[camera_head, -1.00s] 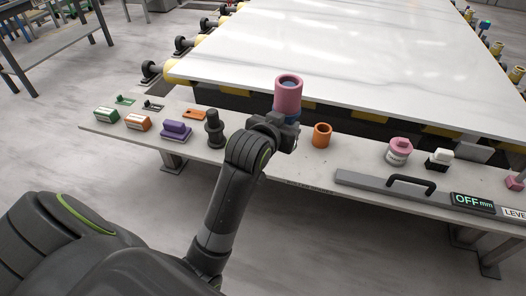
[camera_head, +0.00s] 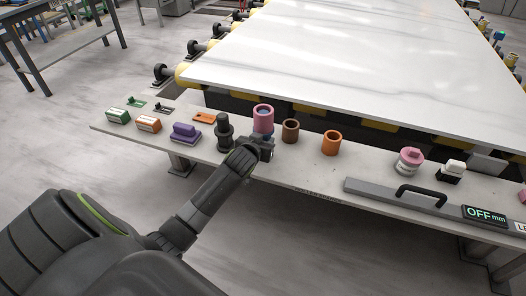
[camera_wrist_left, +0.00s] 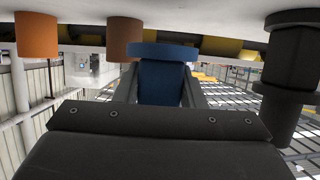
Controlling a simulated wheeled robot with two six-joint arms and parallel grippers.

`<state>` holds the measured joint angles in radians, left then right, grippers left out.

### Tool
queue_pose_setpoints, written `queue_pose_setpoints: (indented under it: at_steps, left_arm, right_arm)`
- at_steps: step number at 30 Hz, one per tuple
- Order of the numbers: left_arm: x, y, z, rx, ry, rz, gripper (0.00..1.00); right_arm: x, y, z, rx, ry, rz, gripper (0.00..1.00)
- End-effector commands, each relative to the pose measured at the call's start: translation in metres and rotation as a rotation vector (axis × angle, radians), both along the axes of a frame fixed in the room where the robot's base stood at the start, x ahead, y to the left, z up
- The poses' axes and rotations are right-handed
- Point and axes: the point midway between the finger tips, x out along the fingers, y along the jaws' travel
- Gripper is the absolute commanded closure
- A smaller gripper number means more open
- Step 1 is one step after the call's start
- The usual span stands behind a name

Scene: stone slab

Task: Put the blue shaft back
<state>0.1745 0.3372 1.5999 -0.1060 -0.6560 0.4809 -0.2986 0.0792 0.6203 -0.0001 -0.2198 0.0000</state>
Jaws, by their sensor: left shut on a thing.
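The blue shaft (camera_wrist_left: 163,82) is between the fingers of my left gripper (camera_head: 262,146), which is shut on it. In the left wrist view its wide blue flange (camera_wrist_left: 163,51) is toward the bench, which lies at the top of that picture. In the head view a pink sleeve (camera_head: 263,120) sits around its upper part, with blue inside the opening. The shaft looks upright over the bench (camera_head: 320,174), between a black stepped post (camera_head: 224,132) and a brown sleeve (camera_head: 290,131). I cannot tell whether its flange touches the bench. My right gripper is not in view.
An orange sleeve (camera_head: 331,143) stands right of the brown one. A purple block (camera_head: 185,134) and small labelled boxes stand at left. A pink-topped jar (camera_head: 409,162) and a grey bar with a black handle (camera_head: 421,194) are at right. The stone slab (camera_head: 350,60) lies behind.

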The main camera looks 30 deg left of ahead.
Motion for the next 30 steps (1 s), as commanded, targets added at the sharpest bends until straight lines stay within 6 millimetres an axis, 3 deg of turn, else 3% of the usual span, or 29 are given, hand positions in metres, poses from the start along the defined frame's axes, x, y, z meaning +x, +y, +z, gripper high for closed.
queue_pose_setpoints:
  at_steps: [10, 22, 23, 27, 30]
  left_arm:
    - [0.001, -0.001, -0.038, 0.002, -0.004, -0.003, 0.96]
    - [0.001, -0.001, -0.044, 0.002, -0.005, -0.003, 0.96]
    - [0.0, -0.001, -0.045, 0.002, -0.002, -0.002, 0.61]
    - [0.0, -0.001, -0.044, 0.002, -0.001, -0.002, 0.43]
    - [0.0, -0.001, -0.044, 0.002, -0.001, -0.002, 0.42]
  right_arm:
    - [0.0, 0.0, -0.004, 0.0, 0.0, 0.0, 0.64]
    - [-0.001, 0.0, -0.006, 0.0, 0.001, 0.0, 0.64]
    - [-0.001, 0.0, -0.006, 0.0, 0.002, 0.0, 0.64]
    - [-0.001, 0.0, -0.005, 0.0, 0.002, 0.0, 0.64]
    - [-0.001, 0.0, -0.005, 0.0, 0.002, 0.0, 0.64]
